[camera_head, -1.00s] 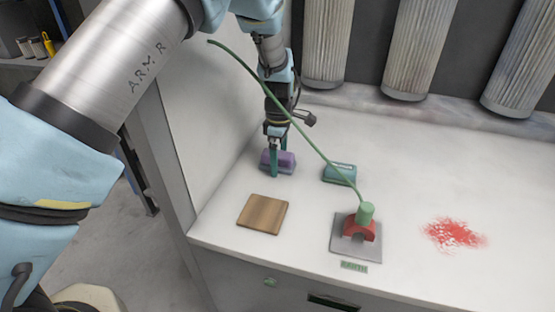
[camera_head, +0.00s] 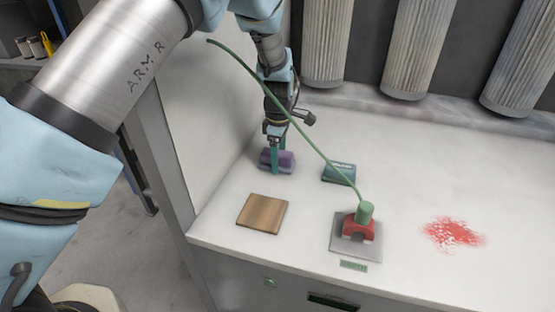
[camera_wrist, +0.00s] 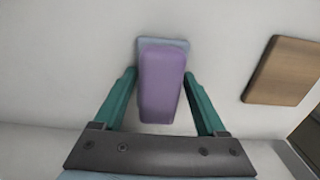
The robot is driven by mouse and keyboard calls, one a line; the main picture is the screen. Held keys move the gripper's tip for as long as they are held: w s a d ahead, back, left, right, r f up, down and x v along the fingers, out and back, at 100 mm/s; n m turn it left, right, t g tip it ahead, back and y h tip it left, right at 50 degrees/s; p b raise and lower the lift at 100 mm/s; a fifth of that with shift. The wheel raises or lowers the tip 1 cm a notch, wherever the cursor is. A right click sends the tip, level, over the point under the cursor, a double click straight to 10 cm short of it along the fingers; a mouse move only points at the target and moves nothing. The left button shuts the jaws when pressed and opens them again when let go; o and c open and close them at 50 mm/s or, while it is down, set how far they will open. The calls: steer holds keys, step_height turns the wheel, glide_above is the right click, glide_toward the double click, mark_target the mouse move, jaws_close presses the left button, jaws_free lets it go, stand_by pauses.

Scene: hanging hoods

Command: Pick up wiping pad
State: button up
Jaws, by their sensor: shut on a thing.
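The wiping pad is a purple block on a light blue base; in the head view the wiping pad (camera_head: 286,160) is at the back left of the white bench top. In the wrist view the pad (camera_wrist: 161,85) is upright in the frame, between the two teal fingers. My gripper (camera_head: 275,158) points down and is shut on the pad; the fingers also show in the wrist view (camera_wrist: 160,88), one on each side. I cannot tell whether the pad's underside is clear of the bench.
A wooden square (camera_head: 262,213) lies in front of the pad. A teal box (camera_head: 339,173) is to its right. A green cable runs down to a red clamp (camera_head: 360,229) on a grey plate. A red stain (camera_head: 454,233) marks the right side. A side panel rises at left.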

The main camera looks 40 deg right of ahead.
step_height(320, 180, up, 10)
steer(key=shift+b, duration=1.2)
